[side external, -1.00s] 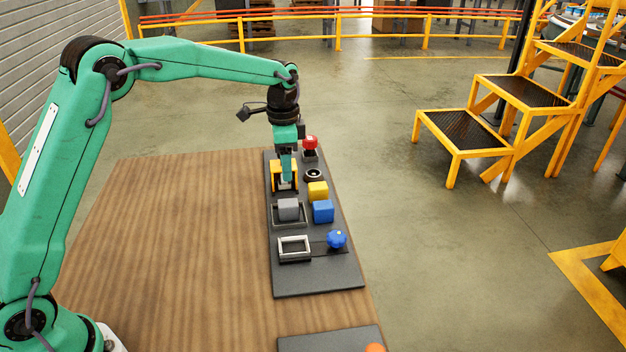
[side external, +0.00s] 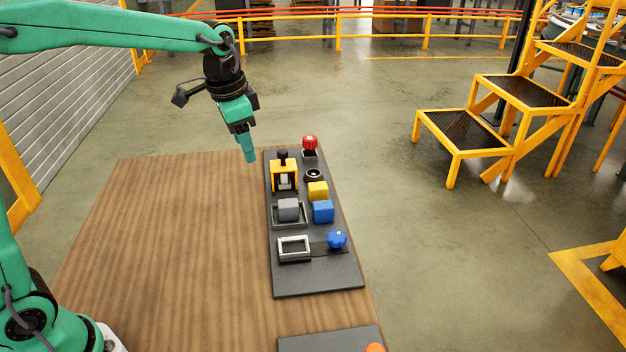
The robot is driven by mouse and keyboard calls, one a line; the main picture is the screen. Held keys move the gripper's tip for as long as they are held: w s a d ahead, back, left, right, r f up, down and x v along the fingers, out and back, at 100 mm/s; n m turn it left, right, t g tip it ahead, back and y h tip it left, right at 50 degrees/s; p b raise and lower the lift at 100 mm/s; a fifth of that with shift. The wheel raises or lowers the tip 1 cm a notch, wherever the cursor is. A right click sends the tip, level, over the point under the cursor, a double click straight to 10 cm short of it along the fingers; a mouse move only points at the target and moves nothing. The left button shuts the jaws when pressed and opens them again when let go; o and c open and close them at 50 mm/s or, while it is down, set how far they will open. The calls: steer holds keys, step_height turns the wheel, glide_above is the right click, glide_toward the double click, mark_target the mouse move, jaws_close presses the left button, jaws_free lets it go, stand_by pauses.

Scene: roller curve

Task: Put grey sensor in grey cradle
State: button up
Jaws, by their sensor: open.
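A grey block (side external: 288,208), which looks like the grey sensor, sits inside a dark grey rectangular frame (side external: 275,222) on the dark board. In front of it is an empty rectangular frame with a light grey rim (side external: 294,239); I cannot tell for certain which frame is the grey cradle. My gripper (side external: 248,157) is open and empty, tilted, in the air above the table's far edge. It is up and left of the board, apart from the grey block. Its fingers overlap in this view.
The board (side external: 320,284) also carries a yellow fixture with a black knob (side external: 283,162), a red knob (side external: 310,142), a black ring (side external: 314,175), a yellow block (side external: 318,190), a blue block (side external: 323,211) and a blue knob (side external: 337,239). The wooden table (side external: 170,240) is clear on the left.

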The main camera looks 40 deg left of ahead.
steer(key=s+a+n+t, duration=0.1)
steer(key=s+n+t, duration=0.2)
steer(key=s, duration=1.8)
steer(key=n, duration=0.2)
steer(key=shift+s+a+n+t, duration=0.2)
steer(key=shift+s+n+t, duration=0.1)
steer(key=shift+n, duration=0.1)
